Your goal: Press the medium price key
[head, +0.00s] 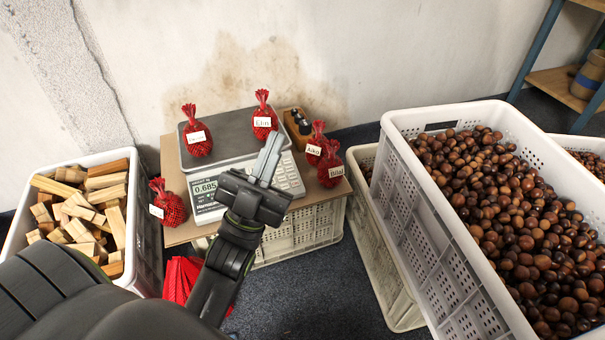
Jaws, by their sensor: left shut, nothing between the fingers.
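The scale (207,202) stands on a wooden board, its display reading about 0.685 at the left of its front panel. The keypad (288,178) with pale keys is at the right of that panel. My left gripper (269,150) is shut and empty, its fingertips over the scale between display and keypad. The gripper hides part of the panel, and I cannot tell whether the fingertips touch it. The single keys are too small to read, so I cannot pick out the medium price key. My right gripper is not in view.
Red net bags with labels stand on the scale plate (228,136), including one at its left (197,138), and others on the board (180,235). A crate of wood pieces (146,248) is left. A large crate of chestnuts (412,158) is right.

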